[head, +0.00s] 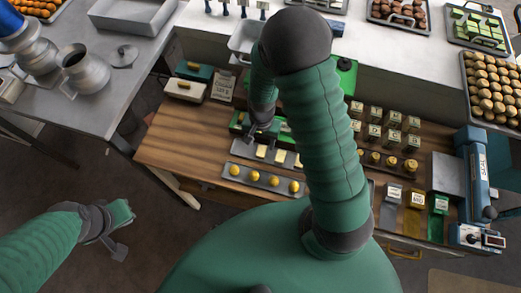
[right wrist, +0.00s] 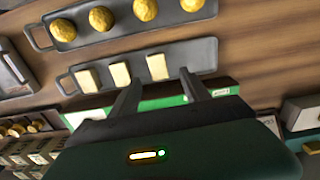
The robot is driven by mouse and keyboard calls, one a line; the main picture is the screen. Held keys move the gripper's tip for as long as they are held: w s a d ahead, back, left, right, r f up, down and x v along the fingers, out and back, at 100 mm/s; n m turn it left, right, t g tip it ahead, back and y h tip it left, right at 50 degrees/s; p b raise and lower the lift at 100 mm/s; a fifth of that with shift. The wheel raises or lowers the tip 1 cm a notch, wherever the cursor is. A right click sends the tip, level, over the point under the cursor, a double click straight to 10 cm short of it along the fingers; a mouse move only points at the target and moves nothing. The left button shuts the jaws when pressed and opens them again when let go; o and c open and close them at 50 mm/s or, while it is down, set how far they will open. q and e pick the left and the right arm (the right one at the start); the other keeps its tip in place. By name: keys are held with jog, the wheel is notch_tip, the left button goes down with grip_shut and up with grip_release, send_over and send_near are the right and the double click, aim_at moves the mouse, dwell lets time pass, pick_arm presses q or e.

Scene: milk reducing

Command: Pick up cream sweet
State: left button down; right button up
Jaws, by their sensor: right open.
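Cream-coloured square sweets (head: 280,156) sit in a row on a grey tray (head: 240,148) on the wooden counter. In the right wrist view three cream sweets (right wrist: 121,74) show on their dark tray (right wrist: 203,56). My right gripper (head: 263,135) is just behind this tray in the head view. Its fingers are open and empty in the right wrist view (right wrist: 160,83), with the end cream sweet (right wrist: 157,67) framed between the tips. I cannot tell the height of the tips above it. My left gripper (head: 118,232) hangs away from the counter at lower left; its opening is unclear.
A tray of yellow round sweets (head: 254,177) lies in front of the cream ones. A green-edged box (right wrist: 160,101) lies behind the cream tray. Labelled blocks (head: 385,122) and a blue scale (head: 470,170) stand at right. A steel table (head: 110,95) is at left.

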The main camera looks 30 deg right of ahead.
aim_at(261, 151)
jog(key=f, duration=0.1)
jog(key=f+p, duration=0.1)
jog(key=f, duration=0.2)
jog(key=shift+s+a, duration=0.15)
jog(key=shift+s, duration=0.15)
jog(key=shift+w+f, duration=0.1)
jog(key=shift+f, duration=0.35)
grip_shut()
